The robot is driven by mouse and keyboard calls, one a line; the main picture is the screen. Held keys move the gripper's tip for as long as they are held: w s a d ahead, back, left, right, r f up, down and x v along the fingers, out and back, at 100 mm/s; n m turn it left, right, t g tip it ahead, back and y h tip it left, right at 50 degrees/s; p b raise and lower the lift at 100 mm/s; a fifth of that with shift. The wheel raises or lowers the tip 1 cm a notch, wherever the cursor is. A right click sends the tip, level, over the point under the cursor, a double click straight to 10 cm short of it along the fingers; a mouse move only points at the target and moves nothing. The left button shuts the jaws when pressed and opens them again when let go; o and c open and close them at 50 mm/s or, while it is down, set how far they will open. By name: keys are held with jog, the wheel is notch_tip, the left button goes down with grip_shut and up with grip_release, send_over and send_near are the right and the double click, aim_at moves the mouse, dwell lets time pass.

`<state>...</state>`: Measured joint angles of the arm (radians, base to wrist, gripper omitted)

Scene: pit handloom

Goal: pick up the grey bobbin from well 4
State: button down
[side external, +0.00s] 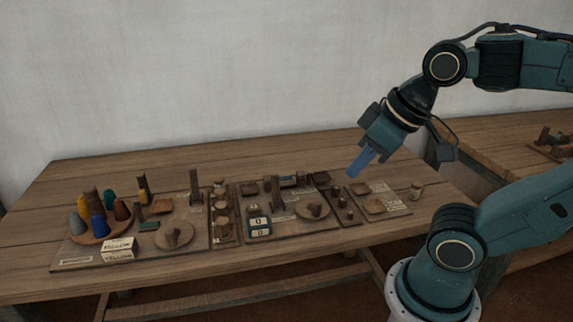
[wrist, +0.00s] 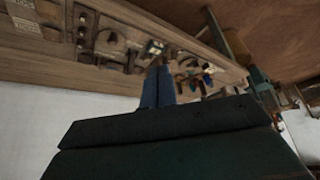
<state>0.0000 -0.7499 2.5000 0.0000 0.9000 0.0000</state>
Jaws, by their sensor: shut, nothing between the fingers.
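A grey cone-shaped bobbin (side external: 78,224) stands at the left edge of a round tray (side external: 105,237) at the left end of the table. I cannot read any well numbers, so I cannot tell which is well 4. My gripper (side external: 355,172) is above the right part of the work boards, far from the tray, its blue fingers shut and empty. The fingers also show in the wrist view (wrist: 158,70), where the coloured bobbins are small and the grey one cannot be made out.
Boards with round discs, upright posts and small wooden pieces cover the table's middle. A small counter box (side external: 258,226) stands mid-board. The table's back strip (side external: 230,160) is clear.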

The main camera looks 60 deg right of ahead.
jog(key=c, duration=2.1)
grip_release()
jog(key=o, duration=1.1)
